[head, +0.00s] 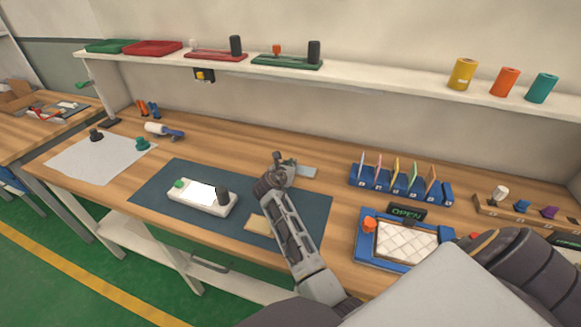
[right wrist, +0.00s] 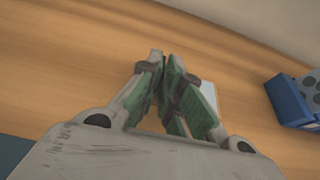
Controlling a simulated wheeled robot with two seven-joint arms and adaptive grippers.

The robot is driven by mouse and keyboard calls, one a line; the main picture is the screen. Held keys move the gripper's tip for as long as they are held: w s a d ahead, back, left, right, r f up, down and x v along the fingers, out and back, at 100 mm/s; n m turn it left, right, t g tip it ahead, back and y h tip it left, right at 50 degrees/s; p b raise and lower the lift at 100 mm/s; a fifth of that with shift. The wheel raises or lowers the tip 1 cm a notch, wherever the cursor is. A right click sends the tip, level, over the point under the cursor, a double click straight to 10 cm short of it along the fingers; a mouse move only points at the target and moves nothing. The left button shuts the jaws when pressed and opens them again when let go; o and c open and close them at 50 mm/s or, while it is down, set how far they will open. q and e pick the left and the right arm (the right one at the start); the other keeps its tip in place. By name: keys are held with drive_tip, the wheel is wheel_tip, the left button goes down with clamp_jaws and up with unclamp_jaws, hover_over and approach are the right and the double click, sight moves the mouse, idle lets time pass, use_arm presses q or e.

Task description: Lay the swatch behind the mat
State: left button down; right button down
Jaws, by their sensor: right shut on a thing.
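The dark blue-grey mat (head: 150,192) lies on the wooden bench in the head view. My right gripper (head: 284,166) reaches over the mat to its back edge. In the right wrist view its green-lined fingers (right wrist: 165,82) are nearly together. A thin pale grey piece, which looks like the swatch (head: 305,172), shows just right of the fingertips, behind the mat's back edge. It also shows in the right wrist view, where the swatch (right wrist: 209,90) is partly hidden by a finger. The gripper is shut on it; whether it touches the bench is unclear. My left gripper is out of view.
A white device (head: 203,198) and a tan piece (head: 257,224) lie on the mat. A blue rack (head: 396,186) of coloured cards stands to the right, with a blue tray (head: 372,256) holding a quilted pad in front. Bare wood lies behind the mat.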

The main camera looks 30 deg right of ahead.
drive_tip(key=shift+f, duration=0.15)
drive_tip(key=c, duration=1.6)
unclamp_jaws()
